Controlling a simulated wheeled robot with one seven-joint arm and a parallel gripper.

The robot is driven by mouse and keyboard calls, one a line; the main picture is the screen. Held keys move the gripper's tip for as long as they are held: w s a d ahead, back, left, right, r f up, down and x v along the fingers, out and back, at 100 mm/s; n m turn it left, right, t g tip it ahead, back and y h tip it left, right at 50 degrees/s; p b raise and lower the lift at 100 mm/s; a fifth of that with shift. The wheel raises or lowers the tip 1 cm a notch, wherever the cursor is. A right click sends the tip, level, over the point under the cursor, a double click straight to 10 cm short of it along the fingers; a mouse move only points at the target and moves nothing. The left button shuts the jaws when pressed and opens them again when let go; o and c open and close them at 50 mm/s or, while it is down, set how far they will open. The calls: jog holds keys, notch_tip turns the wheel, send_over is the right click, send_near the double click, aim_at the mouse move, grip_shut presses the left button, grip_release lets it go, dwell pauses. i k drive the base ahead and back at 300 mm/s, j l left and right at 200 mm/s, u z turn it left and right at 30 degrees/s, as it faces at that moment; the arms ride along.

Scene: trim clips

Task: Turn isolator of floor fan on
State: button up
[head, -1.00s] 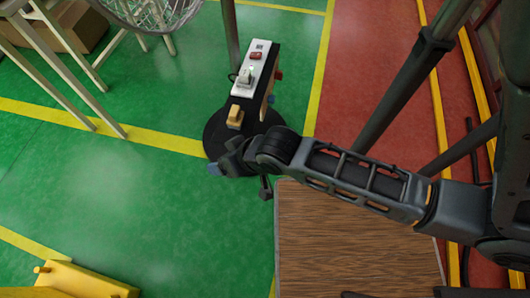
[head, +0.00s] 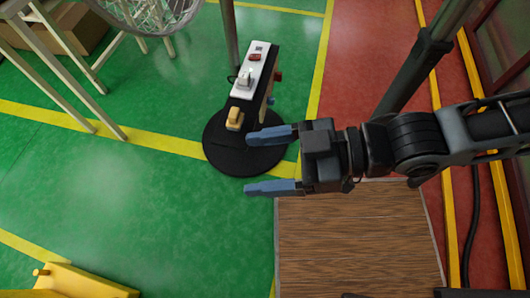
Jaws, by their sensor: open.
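The floor fan stands at the upper middle of the head view, with a round black base (head: 225,153), a dark pole (head: 229,35) and part of its wire cage (head: 160,14) at the top edge. A white-topped control box (head: 252,72) sits over the base. It carries a yellow-orange switch (head: 235,118) at its near end, a pale switch (head: 245,78), a red part (head: 256,57) and side knobs. I cannot tell which is the isolator. My gripper (head: 268,162) is open and empty, with blue fingers pointing left, right of and below the yellow-orange switch. The upper finger overlaps the base in the picture.
A brown wood-grain surface (head: 355,245) lies below my gripper. Pale legs (head: 75,90) stand at the upper left, with a cardboard box behind. A yellow object (head: 80,281) is at the lower left. Green floor at the left is mostly clear.

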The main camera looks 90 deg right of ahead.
aim_at(277, 75)
jog(key=k+z, duration=0.2)
jog(key=z, duration=0.3)
jog(key=k+l+z, duration=0.15)
jog(key=z, duration=0.3)
jog(key=k+l+z, duration=0.15)
jog(key=z, duration=0.35)
